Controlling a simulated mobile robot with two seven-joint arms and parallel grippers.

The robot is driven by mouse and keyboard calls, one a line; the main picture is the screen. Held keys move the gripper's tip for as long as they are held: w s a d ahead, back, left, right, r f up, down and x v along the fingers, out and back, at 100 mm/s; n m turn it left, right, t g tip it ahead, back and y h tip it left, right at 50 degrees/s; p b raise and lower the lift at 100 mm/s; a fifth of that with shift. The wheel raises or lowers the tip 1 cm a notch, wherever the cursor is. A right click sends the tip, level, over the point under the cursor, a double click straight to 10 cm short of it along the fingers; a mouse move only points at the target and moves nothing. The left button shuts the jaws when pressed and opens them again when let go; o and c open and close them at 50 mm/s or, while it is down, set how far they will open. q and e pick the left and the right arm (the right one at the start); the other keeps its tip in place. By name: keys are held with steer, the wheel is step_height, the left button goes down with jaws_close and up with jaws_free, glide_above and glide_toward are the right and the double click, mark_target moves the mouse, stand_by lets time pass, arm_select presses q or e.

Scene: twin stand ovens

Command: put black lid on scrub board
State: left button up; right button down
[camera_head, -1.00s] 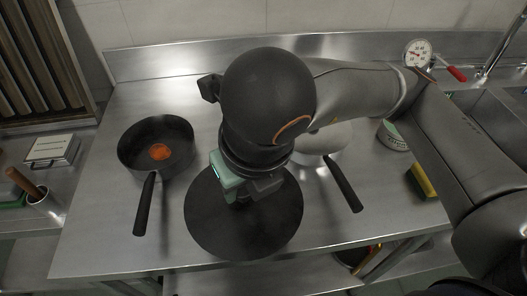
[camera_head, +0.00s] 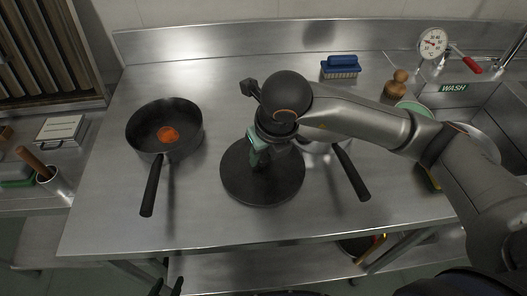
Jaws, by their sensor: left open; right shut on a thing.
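The black lid (camera_head: 240,182) is a flat dark disc in the middle of the head view, over the steel counter. My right gripper (camera_head: 262,160), reaching in from the right, is shut on the lid from above. I cannot tell whether the lid touches the counter. I cannot make out a scrub board for certain. A blue-backed scrub brush (camera_head: 340,66) stands at the back of the counter.
A black pan (camera_head: 190,135) with an orange spot is left of the lid. A second pan's handle (camera_head: 350,173) sticks out right of it, its bowl partly behind my arm. A wooden mill (camera_head: 396,84) and dial gauge (camera_head: 432,44) are back right. The counter's front strip is clear.

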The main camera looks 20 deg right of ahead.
steer(key=shift+f, duration=0.1)
steer(key=shift+f, duration=0.15)
steer(key=c, duration=0.5)
jaws_free()
steer(key=shift+r, duration=0.5)
steer(key=v, duration=1.1)
steer(key=shift+s+r, duration=0.15)
